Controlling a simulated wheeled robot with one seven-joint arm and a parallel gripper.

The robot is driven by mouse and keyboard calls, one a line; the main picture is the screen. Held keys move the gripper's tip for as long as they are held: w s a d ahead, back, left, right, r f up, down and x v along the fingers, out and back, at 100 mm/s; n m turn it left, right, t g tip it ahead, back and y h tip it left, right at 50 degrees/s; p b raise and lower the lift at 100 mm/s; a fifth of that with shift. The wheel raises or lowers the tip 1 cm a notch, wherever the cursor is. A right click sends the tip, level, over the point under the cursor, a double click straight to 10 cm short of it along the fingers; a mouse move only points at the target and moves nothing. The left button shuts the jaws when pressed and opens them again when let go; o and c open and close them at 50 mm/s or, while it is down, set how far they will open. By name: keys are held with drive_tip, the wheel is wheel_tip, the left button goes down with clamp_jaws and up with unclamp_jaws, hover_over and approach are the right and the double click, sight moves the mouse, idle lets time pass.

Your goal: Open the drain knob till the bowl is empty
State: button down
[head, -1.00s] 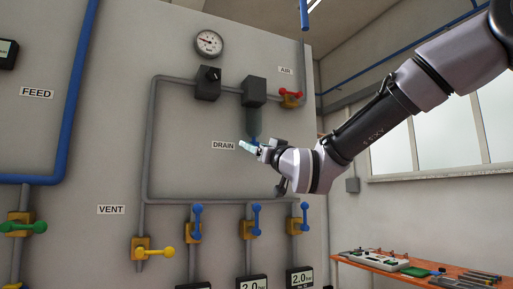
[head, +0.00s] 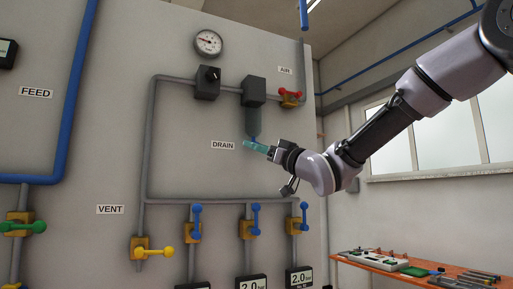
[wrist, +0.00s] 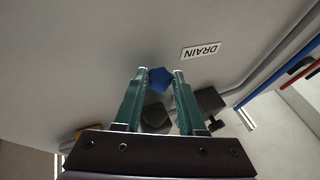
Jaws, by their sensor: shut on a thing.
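The drain knob (wrist: 160,79) is blue and faceted. In the wrist view it sits between the tips of my green fingers, and my gripper (wrist: 161,74) is shut on it. In the head view my gripper (head: 248,144) reaches in from the right, just under the grey bowl (head: 252,122). Only a small blue bit of the knob shows there, the rest being hidden by the fingers. The bowl hangs below a dark block (head: 254,92) on the pipe. I cannot tell any liquid level in it. The DRAIN label (head: 223,145) is on the panel to the left.
A red AIR valve (head: 291,98) is right of the block, and a dark regulator (head: 208,82) with a round gauge (head: 209,43) above it is on the left. Several blue-handled valves (head: 196,222) and a yellow VENT valve (head: 152,252) are below. An orange bench (head: 390,267) stands at the right.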

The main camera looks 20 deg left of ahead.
drive_tip(key=shift+c, duration=2.4)
unclamp_jaws()
drive_tip(key=shift+d, duration=0.1)
drive_tip(key=v, duration=1)
drive_tip(key=shift+d, duration=0.3)
drive_tip(key=shift+s, duration=0.1)
